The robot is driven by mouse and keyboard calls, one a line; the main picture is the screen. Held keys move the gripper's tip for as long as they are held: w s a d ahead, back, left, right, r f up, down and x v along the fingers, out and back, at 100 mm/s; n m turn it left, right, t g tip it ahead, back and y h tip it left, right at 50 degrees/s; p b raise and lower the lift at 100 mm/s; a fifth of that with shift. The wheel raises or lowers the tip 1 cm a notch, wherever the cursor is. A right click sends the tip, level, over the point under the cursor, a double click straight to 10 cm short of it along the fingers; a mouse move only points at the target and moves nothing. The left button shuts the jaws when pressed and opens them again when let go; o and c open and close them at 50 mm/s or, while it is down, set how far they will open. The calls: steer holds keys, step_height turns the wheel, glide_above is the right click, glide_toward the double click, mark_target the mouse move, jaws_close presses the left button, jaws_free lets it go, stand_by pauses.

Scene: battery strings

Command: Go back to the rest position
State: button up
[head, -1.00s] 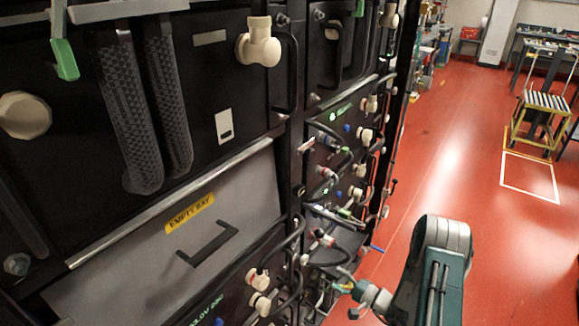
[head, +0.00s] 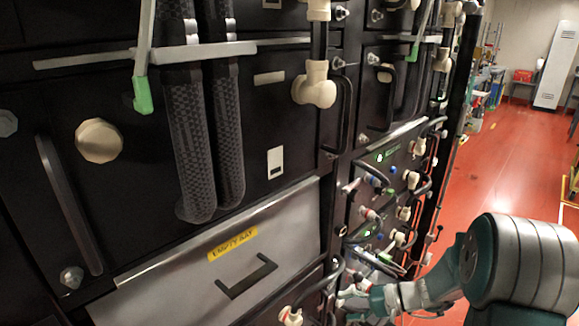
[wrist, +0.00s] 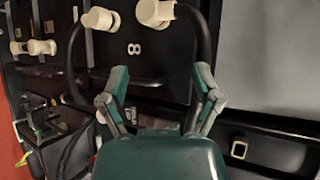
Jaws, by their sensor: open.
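My gripper (wrist: 161,82) is open and empty in the wrist view, with its two green and grey fingers spread apart. Behind them is a dark module front with a black looped cable (wrist: 205,40) and cream connectors (wrist: 155,13). I cannot tell the distance between fingers and panel. In the head view my arm reaches in from the lower right, and my gripper (head: 357,292) is small and partly blended with the rack's cables and connectors. I cannot tell there whether it touches any of them.
A tall battery rack fills the left and middle, with a grey panel labelled EMPTY BAY (head: 232,243) and ribbed black hoses (head: 192,140). Cream fittings (head: 314,85) and handles stick out. The red floor (head: 510,170) on the right is open, with a white locker (head: 556,65) far back.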

steer(key=s+d+r+n+t+h, duration=0.1)
steer(key=s+r+n+t+h, duration=0.2)
steer(key=s+r+h, duration=1)
steer(key=shift+s+d+r+n+t, duration=0.35)
steer(key=shift+s+r, duration=1.6)
steer(key=shift+s, duration=1.75)
